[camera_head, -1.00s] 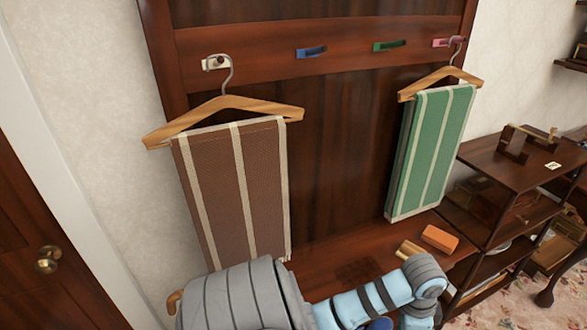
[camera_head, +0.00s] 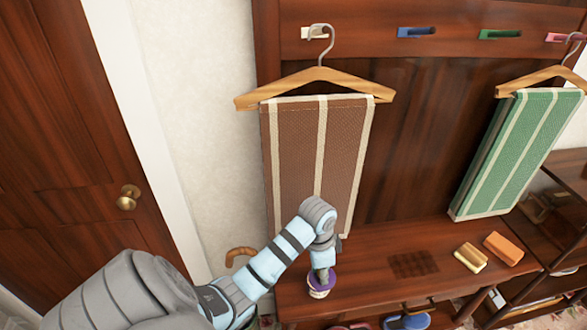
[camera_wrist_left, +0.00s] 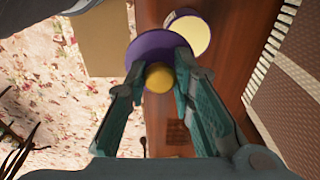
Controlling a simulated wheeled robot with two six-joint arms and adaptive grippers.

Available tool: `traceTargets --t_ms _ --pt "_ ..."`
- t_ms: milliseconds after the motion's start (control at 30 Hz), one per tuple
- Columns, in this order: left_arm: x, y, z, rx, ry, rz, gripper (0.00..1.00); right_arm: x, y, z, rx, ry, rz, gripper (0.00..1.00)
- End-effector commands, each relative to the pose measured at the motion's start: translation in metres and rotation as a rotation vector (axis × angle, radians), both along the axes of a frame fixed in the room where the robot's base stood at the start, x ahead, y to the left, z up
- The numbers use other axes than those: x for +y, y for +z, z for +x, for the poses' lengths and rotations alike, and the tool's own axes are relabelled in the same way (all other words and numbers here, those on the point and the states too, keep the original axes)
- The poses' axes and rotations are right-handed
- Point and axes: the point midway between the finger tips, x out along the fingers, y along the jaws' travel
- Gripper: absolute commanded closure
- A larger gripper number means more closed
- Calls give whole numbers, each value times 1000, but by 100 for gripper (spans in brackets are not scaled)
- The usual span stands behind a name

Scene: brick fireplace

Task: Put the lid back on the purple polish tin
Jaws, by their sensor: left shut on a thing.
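The purple lid (camera_wrist_left: 152,47) with a round yellow knob (camera_wrist_left: 159,77) is in my left gripper (camera_wrist_left: 158,84), whose fingers are shut on the knob. The open polish tin (camera_wrist_left: 190,34), purple outside and cream inside, stands just beyond the lid in the left wrist view, partly hidden by it. The lid overlaps the tin's near left edge in that view; I cannot tell whether they touch. In the head view my left gripper (camera_head: 322,272) is over the left end of the wooden bench (camera_head: 365,279), with purple and cream just below it. My right gripper is not in view.
A dark patch (camera_head: 413,264), a cream block (camera_head: 470,257) and an orange block (camera_head: 503,248) lie right on the bench. A brown striped cloth (camera_head: 318,150) and a green one (camera_head: 517,150) hang behind. Blue footwear (camera_head: 407,321) is below the bench front.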

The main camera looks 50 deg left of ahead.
Motion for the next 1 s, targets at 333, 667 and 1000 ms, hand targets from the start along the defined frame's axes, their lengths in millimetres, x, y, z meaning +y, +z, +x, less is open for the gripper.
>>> traceTargets --t_ms 333,667,1000 --pt "31 -18 30 7 -240 27 100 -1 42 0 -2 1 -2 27" --pt "31 -61 29 8 -237 27 100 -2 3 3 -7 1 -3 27" --pt "31 -78 29 8 -236 26 100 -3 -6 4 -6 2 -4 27"
